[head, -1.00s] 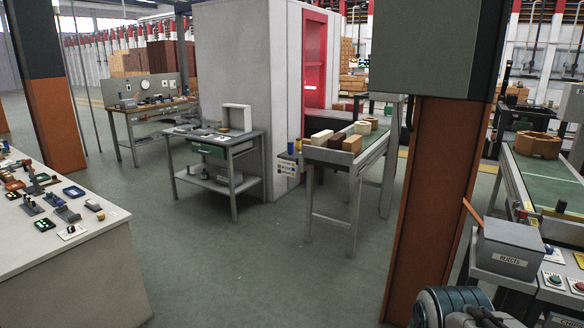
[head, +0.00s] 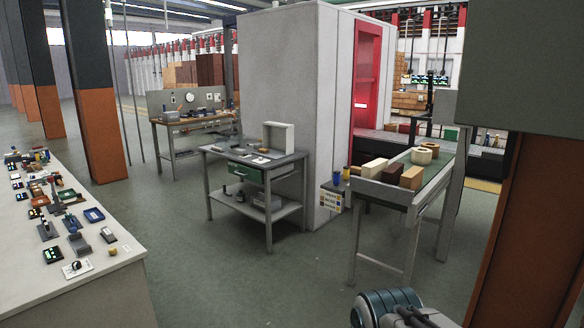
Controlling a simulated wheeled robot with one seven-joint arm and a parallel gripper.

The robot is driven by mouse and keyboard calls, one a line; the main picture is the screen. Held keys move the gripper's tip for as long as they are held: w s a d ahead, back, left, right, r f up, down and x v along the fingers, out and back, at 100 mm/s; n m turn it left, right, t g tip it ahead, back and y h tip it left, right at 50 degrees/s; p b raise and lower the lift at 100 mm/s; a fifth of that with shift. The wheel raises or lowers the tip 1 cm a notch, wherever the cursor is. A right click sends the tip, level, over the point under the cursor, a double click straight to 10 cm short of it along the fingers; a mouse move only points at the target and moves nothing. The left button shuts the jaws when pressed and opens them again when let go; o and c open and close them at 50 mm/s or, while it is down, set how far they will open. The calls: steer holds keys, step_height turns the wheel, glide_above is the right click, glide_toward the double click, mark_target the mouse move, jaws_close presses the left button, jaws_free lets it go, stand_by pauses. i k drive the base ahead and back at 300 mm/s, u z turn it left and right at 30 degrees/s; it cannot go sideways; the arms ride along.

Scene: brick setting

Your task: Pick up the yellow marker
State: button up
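I cannot make out a yellow marker for certain in the head view. Small yellow spots, too small to identify, show among the items on the white counter (head: 95,296) at the left, one of them a small yellow piece (head: 112,251) near its right edge. A grey workbench (head: 285,161) with a green drawer stands in the middle, with small items and an open white box (head: 278,136) on top. My gripper is not in view; only a rounded teal and white part of my arm shows at the bottom right.
A conveyor table (head: 405,198) with several blocks stands right of the workbench, beside a big white cabinet (head: 290,70). Orange and dark pillars stand at the left (head: 98,130) and right (head: 515,225).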

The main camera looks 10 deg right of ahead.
mark_target(346, 169)
steer(key=z, duration=0.15)
steer(key=i, duration=1.75)
steer(key=z, duration=0.45)
